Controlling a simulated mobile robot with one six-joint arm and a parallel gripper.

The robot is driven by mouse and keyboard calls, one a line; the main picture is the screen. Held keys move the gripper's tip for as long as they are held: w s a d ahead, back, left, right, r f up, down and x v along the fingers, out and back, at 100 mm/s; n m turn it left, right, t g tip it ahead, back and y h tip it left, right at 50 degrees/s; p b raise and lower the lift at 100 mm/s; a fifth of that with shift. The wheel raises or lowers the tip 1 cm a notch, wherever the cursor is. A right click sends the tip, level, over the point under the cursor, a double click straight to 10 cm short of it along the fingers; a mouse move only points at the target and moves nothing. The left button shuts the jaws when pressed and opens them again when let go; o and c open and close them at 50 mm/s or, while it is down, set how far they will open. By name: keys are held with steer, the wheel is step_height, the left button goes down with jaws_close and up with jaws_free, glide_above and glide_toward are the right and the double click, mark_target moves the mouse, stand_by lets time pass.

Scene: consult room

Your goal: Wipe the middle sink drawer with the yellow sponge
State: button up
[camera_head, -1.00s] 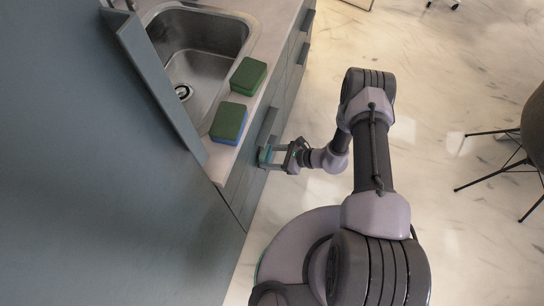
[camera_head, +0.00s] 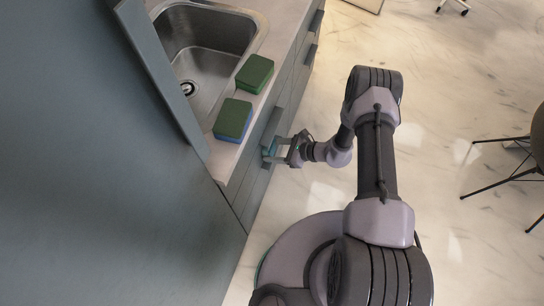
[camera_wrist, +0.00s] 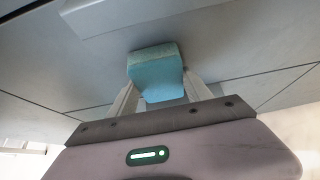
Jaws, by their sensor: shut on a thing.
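My gripper (camera_head: 281,152) is shut on a light blue, block-shaped sponge (camera_wrist: 155,72). It holds the sponge at the grey-blue drawer front (camera_wrist: 225,55) under the sink counter. In the wrist view the sponge's far end meets or nearly meets the front, just below a bar handle (camera_wrist: 130,12); whether it presses is unclear. No yellow shows on the held sponge.
The steel sink (camera_head: 202,75) is set in the counter (camera_head: 283,20). A tall grey-blue panel (camera_head: 90,170) fills the left. Other drawer handles stick out along the cabinet front. A chair (camera_head: 510,165) stands at the far right. The marble floor (camera_head: 430,110) between is open.

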steer(key=shift+w+d+f, duration=0.1)
steer(key=shift+w+d, duration=0.2)
steer(key=shift+w, duration=0.3)
steer(key=shift+a+b, duration=0.15)
steer(key=shift+b, duration=0.2)
steer(key=s, duration=0.1)
steer(key=s+a+p, duration=0.1)
steer(key=s, duration=0.1)
steer(key=shift+a+r+p, duration=0.1)
steer(key=shift+r+p, duration=0.1)
steer(key=shift+p, duration=0.1)
steer(key=shift+s+a+f, duration=0.15)
steer(key=shift+s+a, duration=0.1)
steer(key=shift+s, duration=0.2)
steer(key=shift+d, duration=0.1)
steer(key=shift+s+d, duration=0.3)
steer(key=shift+d, duration=0.6)
steer(key=shift+s+d, duration=0.3)
steer(key=shift+d, duration=0.6)
steer(key=shift+s+d, duration=0.3)
steer(key=shift+d, duration=0.6)
steer(key=shift+s+d, duration=0.25)
steer(key=shift+d, duration=0.5)
steer(key=shift+s+d, duration=0.2)
steer(key=shift+d, duration=0.5)
